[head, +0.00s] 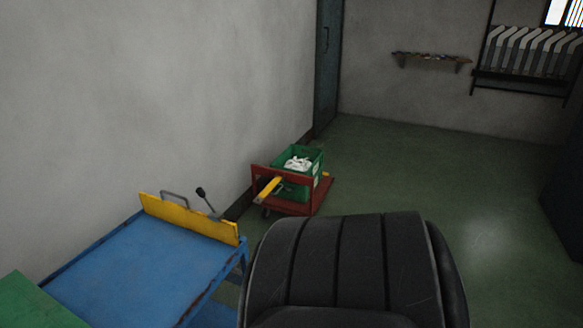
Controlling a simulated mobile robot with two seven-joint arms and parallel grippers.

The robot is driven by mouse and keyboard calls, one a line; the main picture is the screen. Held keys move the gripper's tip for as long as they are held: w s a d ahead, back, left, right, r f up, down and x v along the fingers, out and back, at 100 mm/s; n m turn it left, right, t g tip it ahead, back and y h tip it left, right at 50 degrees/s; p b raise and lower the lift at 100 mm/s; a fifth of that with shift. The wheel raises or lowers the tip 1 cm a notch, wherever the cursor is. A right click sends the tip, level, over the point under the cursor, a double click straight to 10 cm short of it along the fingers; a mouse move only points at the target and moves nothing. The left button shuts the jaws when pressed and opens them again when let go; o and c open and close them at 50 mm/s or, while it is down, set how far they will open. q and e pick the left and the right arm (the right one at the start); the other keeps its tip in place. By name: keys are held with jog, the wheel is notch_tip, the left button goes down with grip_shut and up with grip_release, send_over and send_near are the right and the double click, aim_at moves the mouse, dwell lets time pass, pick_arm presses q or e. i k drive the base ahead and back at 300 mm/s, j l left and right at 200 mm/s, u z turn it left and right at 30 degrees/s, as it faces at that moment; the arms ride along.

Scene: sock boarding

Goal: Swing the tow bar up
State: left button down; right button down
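A low red cart (324,196) stands on the floor beside the left wall, in the middle of the head view. A yellow bar (268,188), which looks like the tow bar, sticks out from the cart's near side toward the lower left. It is small in the view, and I cannot tell its exact tilt or where it hinges. A green crate (313,172) with white cloth items (298,163) in it sits on the cart. Neither of my grippers shows.
A blue table (135,270) with a raised yellow end plate (190,218) and a black-knobbed lever (203,195) stands at the lower left. A green surface (35,305) lies nearer. A shelf (432,58) and a rack of pale sock-shaped boards (525,52) are at the back wall. Floor right of the cart is clear.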

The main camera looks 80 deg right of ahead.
aim_at(267, 191)
jog(key=z, duration=2.4)
jog(key=i+l+u, duration=0.15)
jog(key=i, duration=0.4)
jog(key=i+l+u, duration=0.15)
jog(key=i+l, duration=0.3)
jog(key=i+l+u, duration=0.15)
jog(key=i+l, duration=0.25)
jog(key=i, duration=0.15)
